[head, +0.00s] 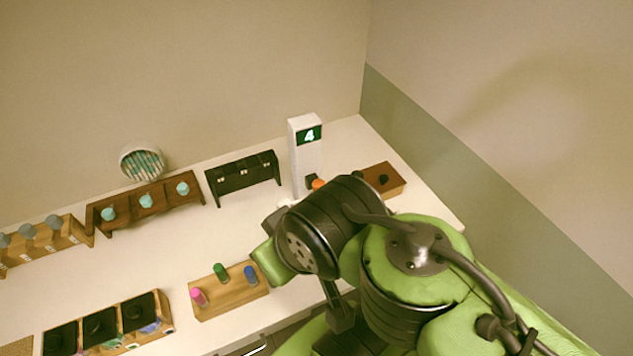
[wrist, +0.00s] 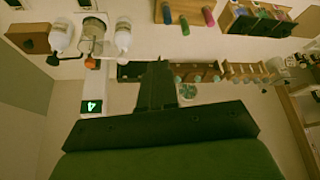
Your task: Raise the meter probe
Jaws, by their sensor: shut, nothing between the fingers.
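The meter is a white upright tower (head: 305,160) at the back right of the counter, its green display reading 4. It shows upside down in the wrist view (wrist: 92,88). An orange knob (head: 318,184) with a dark part beside it sits low on its front; the knob also shows in the wrist view (wrist: 91,63). I cannot make out the probe itself for certain. A clear jar (wrist: 93,38) stands by the meter between two white bottles (wrist: 61,37). My gripper (wrist: 160,66) is shut and empty, apart from the meter; in the head view my arm hides its fingertips.
A wooden block with a black knob (head: 382,180) stands right of the meter. A black rack (head: 244,177) and a brown rack with teal-topped bottles (head: 150,204) stand along the wall. A wooden tray (head: 230,297) holds pink, green and blue vials. The counter's middle is clear.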

